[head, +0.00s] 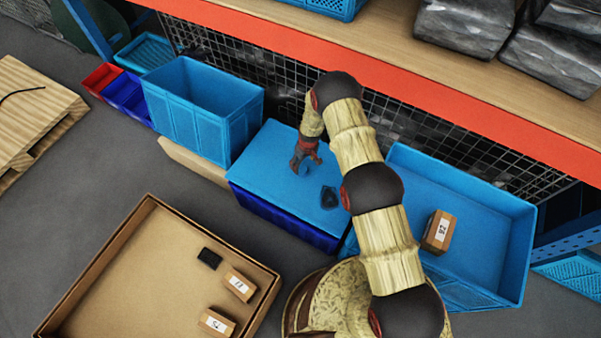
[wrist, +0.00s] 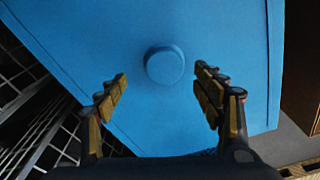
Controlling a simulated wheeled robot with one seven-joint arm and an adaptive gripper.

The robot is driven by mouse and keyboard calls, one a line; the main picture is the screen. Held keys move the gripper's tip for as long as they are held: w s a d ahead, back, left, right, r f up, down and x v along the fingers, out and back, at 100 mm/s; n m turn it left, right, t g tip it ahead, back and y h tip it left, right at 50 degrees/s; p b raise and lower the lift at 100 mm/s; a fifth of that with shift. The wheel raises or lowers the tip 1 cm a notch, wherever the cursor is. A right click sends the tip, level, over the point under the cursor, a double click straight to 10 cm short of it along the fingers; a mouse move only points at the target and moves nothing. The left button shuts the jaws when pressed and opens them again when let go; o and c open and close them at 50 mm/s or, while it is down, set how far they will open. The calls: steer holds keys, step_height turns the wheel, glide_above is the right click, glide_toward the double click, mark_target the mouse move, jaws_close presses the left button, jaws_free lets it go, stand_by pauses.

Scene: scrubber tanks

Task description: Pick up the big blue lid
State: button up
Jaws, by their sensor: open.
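The big blue lid (head: 274,151) lies flat on a dark blue crate (head: 285,222) in the middle of the head view. In the wrist view the lid (wrist: 110,45) fills most of the picture, with a round blue knob (wrist: 165,65) raised on it. My gripper (head: 302,168) is over the lid, near its middle. In the wrist view my gripper (wrist: 162,80) is open, with one finger on each side of the knob and a gap on both sides. I cannot tell how far above the lid the fingertips are. A small dark object (head: 329,197) lies on the lid.
A tall blue bin (head: 203,120) stands left of the lid. A blue bin (head: 490,245) with a small box (head: 438,231) is at the right. A cardboard tray (head: 110,290) is in front. An orange shelf beam (head: 400,80) and wire mesh are behind.

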mark_target(301, 169)
steer(key=f+b, duration=0.1)
steer(key=f, duration=0.1)
steer(key=a+f+b, duration=0.1)
steer(key=f, duration=0.2)
steer(key=shift+w, duration=0.15)
steer(key=c, duration=0.3)
jaws_close()
stand_by(0.6)
